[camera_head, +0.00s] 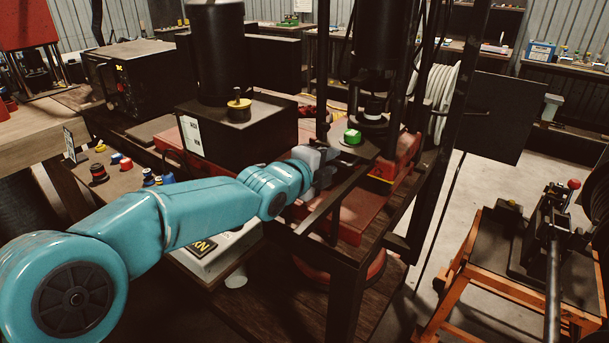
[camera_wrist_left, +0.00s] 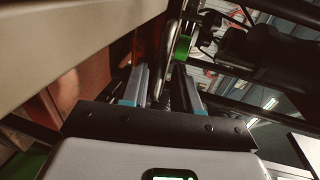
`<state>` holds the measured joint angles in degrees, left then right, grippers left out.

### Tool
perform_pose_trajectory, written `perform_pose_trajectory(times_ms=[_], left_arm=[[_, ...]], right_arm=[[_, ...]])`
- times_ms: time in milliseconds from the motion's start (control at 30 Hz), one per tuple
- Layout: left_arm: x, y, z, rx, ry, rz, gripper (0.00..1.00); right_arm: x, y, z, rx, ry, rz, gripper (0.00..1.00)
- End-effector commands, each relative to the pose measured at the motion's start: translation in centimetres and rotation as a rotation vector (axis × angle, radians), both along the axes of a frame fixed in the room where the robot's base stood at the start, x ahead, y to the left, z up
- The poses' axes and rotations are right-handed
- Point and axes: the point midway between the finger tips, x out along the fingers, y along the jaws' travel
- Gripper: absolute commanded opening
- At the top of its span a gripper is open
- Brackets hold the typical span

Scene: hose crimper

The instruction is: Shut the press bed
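The press stands right of centre in the head view, with a dark upper cylinder between black posts. Its dark press bed (camera_head: 372,151) lies below, and a small green-topped piece (camera_head: 352,137) sits on it. My left gripper (camera_head: 326,158) is at the near left side of the bed, partly hidden by my teal arm. In the left wrist view, the fingers of my left gripper (camera_wrist_left: 165,84) are apart, with a grey curved bar (camera_wrist_left: 159,62) between them. A gap shows beside the bar; contact is unclear. The green piece (camera_wrist_left: 183,47) is just beyond the fingertips. My right gripper is out of view.
A black box (camera_head: 238,128) with a tall cylinder stands left of the press. Dark frame posts stand close around the bed. At the right, an orange-framed stand (camera_head: 470,255) carries a lever with a red knob (camera_head: 573,184). Open floor lies between stand and press.

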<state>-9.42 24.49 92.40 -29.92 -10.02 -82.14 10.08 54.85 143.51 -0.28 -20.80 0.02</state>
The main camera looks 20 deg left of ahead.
Motion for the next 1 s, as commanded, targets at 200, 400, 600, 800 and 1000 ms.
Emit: perform_pose_trajectory(times_ms=[200, 400, 600, 800, 1000], left_arm=[[-5.6, 2.1, 1.1, 0.001, -0.005, 0.001, 0.31], [-9.9, 3.6, 2.4, 0.0, -0.002, 0.002, 0.31], [-12.2, 4.4, 2.8, 0.0, -0.001, 0.0, 0.31], [-12.7, 4.6, 2.8, 0.0, 0.0, 0.0, 0.31], [-12.6, 4.6, 2.8, 0.0, -0.001, 0.0, 0.31]], right_arm=[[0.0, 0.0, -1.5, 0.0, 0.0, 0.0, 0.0], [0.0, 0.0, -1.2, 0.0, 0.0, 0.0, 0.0], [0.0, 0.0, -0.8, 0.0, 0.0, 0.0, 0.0], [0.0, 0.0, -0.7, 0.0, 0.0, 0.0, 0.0], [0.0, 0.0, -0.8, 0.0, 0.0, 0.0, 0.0]])
